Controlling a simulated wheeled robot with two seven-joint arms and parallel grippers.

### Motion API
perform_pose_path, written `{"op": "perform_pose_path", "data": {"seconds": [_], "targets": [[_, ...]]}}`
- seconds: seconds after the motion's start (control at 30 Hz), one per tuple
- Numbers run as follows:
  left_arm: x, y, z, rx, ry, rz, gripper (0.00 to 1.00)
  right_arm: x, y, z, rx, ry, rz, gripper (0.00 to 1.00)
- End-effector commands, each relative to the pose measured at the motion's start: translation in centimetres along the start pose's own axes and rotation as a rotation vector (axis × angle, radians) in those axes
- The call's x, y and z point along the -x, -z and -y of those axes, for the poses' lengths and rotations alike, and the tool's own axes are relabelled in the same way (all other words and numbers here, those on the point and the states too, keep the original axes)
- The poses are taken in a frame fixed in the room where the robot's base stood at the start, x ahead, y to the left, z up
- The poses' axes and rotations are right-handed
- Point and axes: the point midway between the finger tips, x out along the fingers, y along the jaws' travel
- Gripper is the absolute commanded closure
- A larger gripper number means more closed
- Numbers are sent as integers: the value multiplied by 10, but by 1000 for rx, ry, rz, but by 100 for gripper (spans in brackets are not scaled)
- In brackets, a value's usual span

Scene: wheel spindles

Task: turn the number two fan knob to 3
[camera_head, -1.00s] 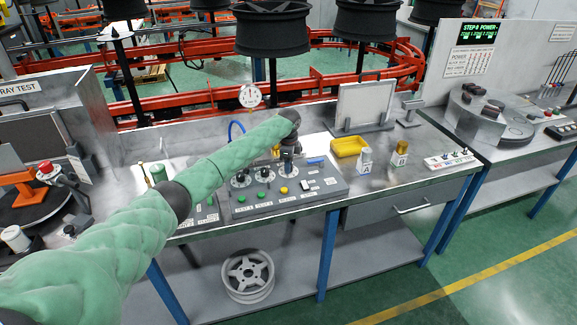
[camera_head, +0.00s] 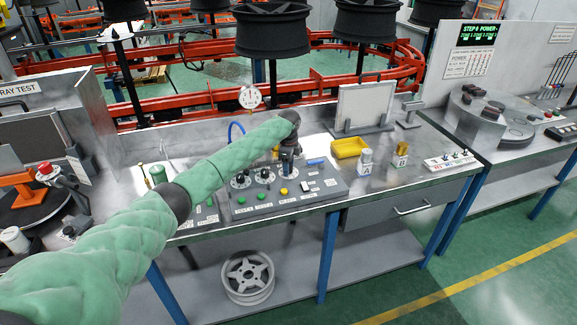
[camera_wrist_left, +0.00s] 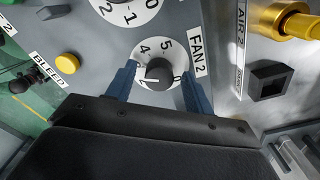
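The FAN 2 knob (camera_wrist_left: 159,74) is black and sits on a white numbered dial in the left wrist view, with 4, 5 and 0 readable. A light mark on the knob is toward the picture's left; the number at it is partly hidden. My left gripper (camera_wrist_left: 158,88) is open, its blue fingers on either side of the knob with gaps showing. In the head view my left gripper (camera_head: 287,166) points down at the right end of the dial row on the grey control panel (camera_head: 262,206), hiding the FAN 2 dial. My right gripper is not in view.
Another dial (camera_wrist_left: 126,10) is beside FAN 2. A yellow BLEED button (camera_wrist_left: 67,64) and a brass AIR 2 fitting (camera_wrist_left: 285,20) are nearby.

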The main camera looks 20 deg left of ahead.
Motion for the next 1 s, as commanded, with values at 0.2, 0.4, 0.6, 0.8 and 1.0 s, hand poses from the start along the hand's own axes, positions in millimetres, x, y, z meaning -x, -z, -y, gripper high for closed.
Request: {"op": "perform_pose_path", "data": {"seconds": [0.2, 0.4, 0.6, 0.8, 1.0], "targets": [[0, 0, 0, 0, -1, 0, 48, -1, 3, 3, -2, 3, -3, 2], [15, 0, 1, 0, 1, 0, 48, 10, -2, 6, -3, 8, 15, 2], [43, 0, 1, -1, 2, -1, 48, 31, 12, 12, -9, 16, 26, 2], [67, 0, 1, 0, 0, 0, 48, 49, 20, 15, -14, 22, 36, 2], [76, 0, 0, 0, 0, 0, 48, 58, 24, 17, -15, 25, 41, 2]]}}
